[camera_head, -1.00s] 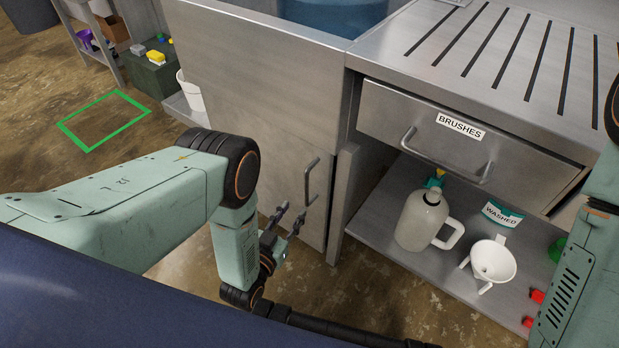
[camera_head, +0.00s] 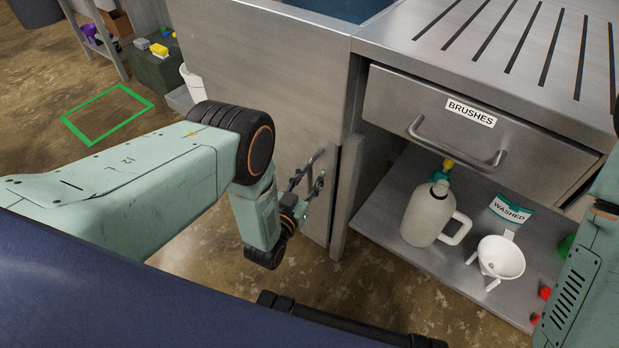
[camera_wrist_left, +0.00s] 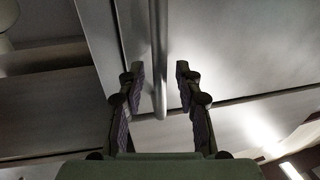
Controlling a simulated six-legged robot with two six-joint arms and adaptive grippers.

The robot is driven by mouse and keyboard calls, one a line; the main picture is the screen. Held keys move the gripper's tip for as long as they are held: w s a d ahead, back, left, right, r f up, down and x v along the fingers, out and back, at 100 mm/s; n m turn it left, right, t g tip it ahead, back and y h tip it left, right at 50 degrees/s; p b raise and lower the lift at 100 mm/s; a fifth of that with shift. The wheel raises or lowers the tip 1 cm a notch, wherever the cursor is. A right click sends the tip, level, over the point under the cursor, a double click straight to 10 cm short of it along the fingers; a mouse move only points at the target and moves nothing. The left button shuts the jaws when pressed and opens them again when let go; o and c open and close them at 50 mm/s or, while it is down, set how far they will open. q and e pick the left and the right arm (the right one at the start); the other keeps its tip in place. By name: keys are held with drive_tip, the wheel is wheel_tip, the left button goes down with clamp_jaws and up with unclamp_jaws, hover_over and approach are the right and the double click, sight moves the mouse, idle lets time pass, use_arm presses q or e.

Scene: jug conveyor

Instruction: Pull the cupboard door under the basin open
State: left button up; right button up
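The cupboard door (camera_head: 270,80) is a plain grey metal panel below the basin (camera_head: 335,8) in the head view. A dark narrow gap runs down its right edge; I cannot tell whether it stands slightly ajar. My left gripper (camera_head: 307,181) is at the door's handle, whose bar is mostly hidden by the fingers there. In the left wrist view the straight metal handle (camera_wrist_left: 158,45) runs down between the two spread fingers of the left gripper (camera_wrist_left: 159,80). There is a gap on both sides of the bar. My right gripper is out of view.
A drawer (camera_head: 480,125) labelled BRUSHES is right of the door. On the shelf below are a white jug (camera_head: 428,215) and a white funnel (camera_head: 501,257). A green floor outline (camera_head: 108,115) surrounds bare floor.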

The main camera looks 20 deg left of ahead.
use_arm(q)
clamp_jaws()
idle(0.3)
idle(0.7)
